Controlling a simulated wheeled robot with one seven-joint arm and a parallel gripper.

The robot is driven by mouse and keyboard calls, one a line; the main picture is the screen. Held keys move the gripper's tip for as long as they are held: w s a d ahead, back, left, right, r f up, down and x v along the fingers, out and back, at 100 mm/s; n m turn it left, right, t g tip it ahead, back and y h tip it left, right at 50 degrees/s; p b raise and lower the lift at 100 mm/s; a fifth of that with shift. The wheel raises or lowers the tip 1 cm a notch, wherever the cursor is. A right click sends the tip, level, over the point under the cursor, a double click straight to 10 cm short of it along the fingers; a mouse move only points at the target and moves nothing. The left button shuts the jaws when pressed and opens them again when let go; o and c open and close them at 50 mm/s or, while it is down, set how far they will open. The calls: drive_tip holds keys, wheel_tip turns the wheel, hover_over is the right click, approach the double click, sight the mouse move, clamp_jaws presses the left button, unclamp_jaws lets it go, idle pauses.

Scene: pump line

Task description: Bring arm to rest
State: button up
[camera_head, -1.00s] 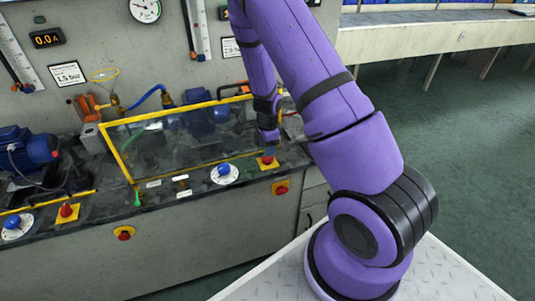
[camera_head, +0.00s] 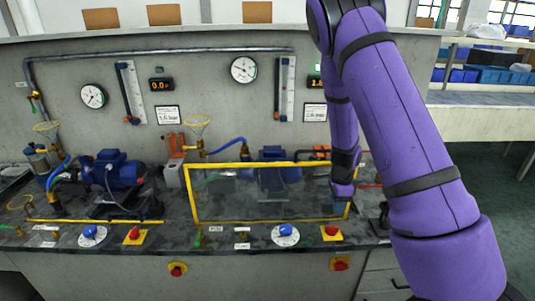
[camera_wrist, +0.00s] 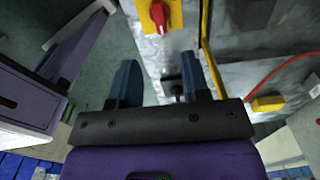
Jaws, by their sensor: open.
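My purple arm comes in from the right in the head view and bends down over the right end of the pump bench (camera_head: 70,215). My gripper (camera_wrist: 165,85) shows in the wrist view with its two dark blue fingers apart and nothing between them. In the head view its tip is down near the right end of the yellow-framed clear guard (camera_head: 225,216), and the fingers cannot be made out there. In the wrist view a red rotary switch on a yellow plate (camera_wrist: 160,15) lies just beyond the fingers. The same switch shows in the head view (camera_head: 331,232).
Blue pump motors (camera_head: 112,170) stand on the bench left of the guard and behind it. Blue-knobbed dials (camera_head: 286,234) and another red switch (camera_head: 134,234) line the front edge. A back panel carries gauges (camera_head: 244,69). Open floor lies at the right.

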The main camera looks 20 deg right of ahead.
drive_tip(key=s+a+r+n+t+y, duration=0.1)
drive_tip(key=s+a+r+n, duration=0.2)
drive_tip(key=r, duration=0.5)
drive_tip(key=s+a+r+n+t+y, duration=0.15)
drive_tip(key=a+r+n, duration=0.25)
drive_tip(key=r, duration=0.4)
drive_tip(key=s+a+r+n, duration=0.3)
drive_tip(key=r+n, duration=0.1)
drive_tip(key=r, duration=0.4)
drive_tip(key=s+a+r+n+t+h, duration=0.1)
drive_tip(key=s+r+n, duration=0.4)
drive_tip(key=s, duration=0.4)
drive_tip(key=s+a+r+n+t+h, duration=0.1)
drive_tip(key=s+r+n, duration=0.4)
drive_tip(key=s, duration=0.5)
wheel_tip(320, 180, up, 3)
drive_tip(key=shift+a+f+t, duration=0.1)
drive_tip(key=shift+a+t, duration=0.25)
drive_tip(key=shift+a, duration=0.25)
